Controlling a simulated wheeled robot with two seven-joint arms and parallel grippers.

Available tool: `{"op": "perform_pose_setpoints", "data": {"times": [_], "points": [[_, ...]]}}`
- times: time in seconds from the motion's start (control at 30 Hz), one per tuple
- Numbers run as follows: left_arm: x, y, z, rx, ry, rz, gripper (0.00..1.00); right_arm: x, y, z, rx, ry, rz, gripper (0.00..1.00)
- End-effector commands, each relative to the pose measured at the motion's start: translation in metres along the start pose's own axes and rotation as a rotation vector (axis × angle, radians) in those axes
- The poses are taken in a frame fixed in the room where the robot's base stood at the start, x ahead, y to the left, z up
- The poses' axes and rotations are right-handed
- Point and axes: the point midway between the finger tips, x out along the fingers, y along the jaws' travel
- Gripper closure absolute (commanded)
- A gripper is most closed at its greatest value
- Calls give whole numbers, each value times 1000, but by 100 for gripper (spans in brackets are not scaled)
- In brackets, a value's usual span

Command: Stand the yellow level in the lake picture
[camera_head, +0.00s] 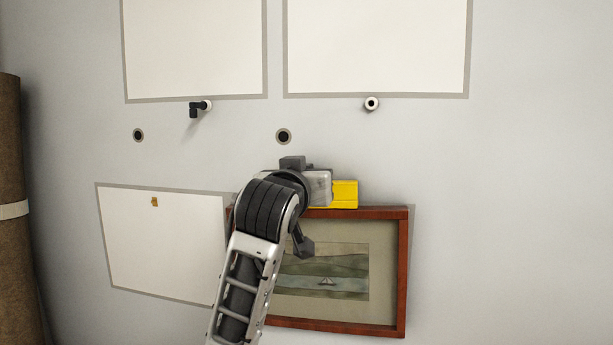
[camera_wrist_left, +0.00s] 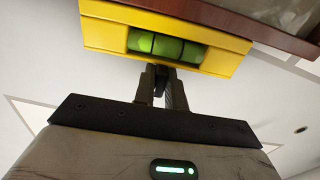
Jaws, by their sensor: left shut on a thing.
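The yellow level (camera_head: 345,194) is at the top edge of the lake picture (camera_head: 403,270), a red-brown framed picture on the wall. In the left wrist view the level (camera_wrist_left: 105,38) shows its green vial (camera_wrist_left: 168,46), and the picture's frame (camera_wrist_left: 250,22) is close beside it. My left gripper (camera_wrist_left: 163,84) is shut on the level; its fingers meet the level's edge near the middle. In the head view my left arm and wrist cover the level's left part and the picture's upper left. I cannot tell whether the level rests on the frame. My right gripper is not in view.
Pale blank panels with grey borders (camera_head: 195,97) are on the wall above, with another at lower left (camera_head: 160,245). Several small round fittings, one with a black hook (camera_head: 195,108), are on the wall. A brown roll (camera_head: 10,150) stands at the far left.

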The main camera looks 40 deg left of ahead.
Motion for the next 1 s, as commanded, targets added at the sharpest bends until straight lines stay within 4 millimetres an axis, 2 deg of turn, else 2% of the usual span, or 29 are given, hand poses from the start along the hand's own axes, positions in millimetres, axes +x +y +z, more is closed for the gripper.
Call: {"op": "perform_pose_setpoints", "data": {"times": [0.37, 0.4, 0.47, 0.83, 1.0], "points": [[0, 0, -1, -1, 3, 0, 100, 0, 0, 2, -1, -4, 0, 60], [0, 0, -1, -1, 3, 0, 79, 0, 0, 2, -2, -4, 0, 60], [0, 0, -1, -1, 3, 0, 62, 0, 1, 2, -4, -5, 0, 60], [0, 0, 0, 0, -1, 0, 62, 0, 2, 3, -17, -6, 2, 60], [-13, 13, -2, -1, 0, 13, 62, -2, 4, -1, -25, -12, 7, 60]]}}
